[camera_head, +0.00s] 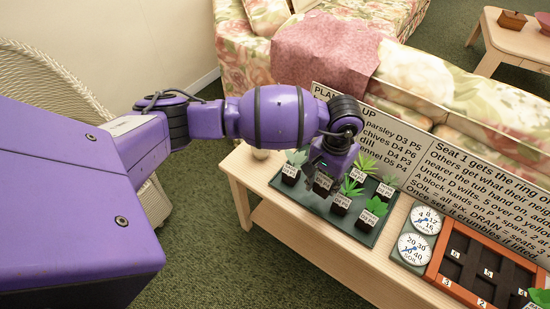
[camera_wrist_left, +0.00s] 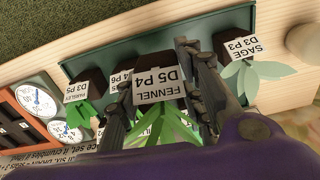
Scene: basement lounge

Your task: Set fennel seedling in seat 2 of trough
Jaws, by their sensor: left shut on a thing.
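My left gripper (camera_head: 325,168) is over the green plant tray (camera_head: 376,228) in the head view. In the left wrist view its fingers (camera_wrist_left: 160,85) stand on both sides of the pot of the fennel seedling (camera_wrist_left: 155,80), shut on it. The fennel's label reads D5 P4 and its feathery leaves show below the label. In the head view the fennel pot (camera_head: 322,184) is just under the gripper; I cannot tell whether it is clear of the tray. The orange-brown trough (camera_head: 432,268) is at the right, with dark numbered seats; a 2 (camera_head: 522,292) shows near its right. My right gripper is out of view.
Sage (camera_wrist_left: 250,60) stands close beside one finger, parsley (camera_wrist_left: 84,92) on the other side. Several other labelled seedlings share the tray. Two dials (camera_head: 412,248) stand between tray and trough. A text board (camera_head: 430,145) rises behind. A green plant (camera_head: 540,298) is at the right edge.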

